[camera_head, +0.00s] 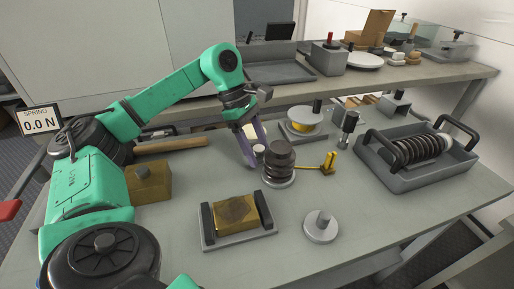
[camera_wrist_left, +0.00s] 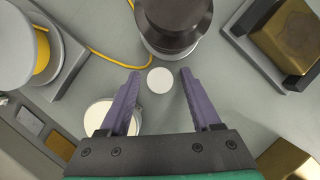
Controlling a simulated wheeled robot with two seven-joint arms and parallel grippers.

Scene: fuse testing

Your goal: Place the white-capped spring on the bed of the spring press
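A small white round cap (camera_wrist_left: 159,80) shows from above in the left wrist view, and its sides are hidden there. In the head view the white-capped piece (camera_head: 259,150) stands on the table beside a dark stepped round stack (camera_head: 279,160). My left gripper (camera_wrist_left: 158,73) points down with its purple fingers apart, one on each side of the cap, with gaps between. It also shows in the head view (camera_head: 253,153), close to the cap. I cannot tell which fixture is the spring press. A display reading "SPRING 0.0 N" (camera_head: 40,121) is at far left. My right gripper is out of view.
A larger cream disc (camera_wrist_left: 98,112) lies partly under the left finger. A yellow cord (camera_wrist_left: 108,56) runs behind the cap. A brass block in a holder (camera_head: 236,214), a grey knobbed disc (camera_head: 321,226) and a grey tray with a big spring (camera_head: 408,181) stand nearby.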

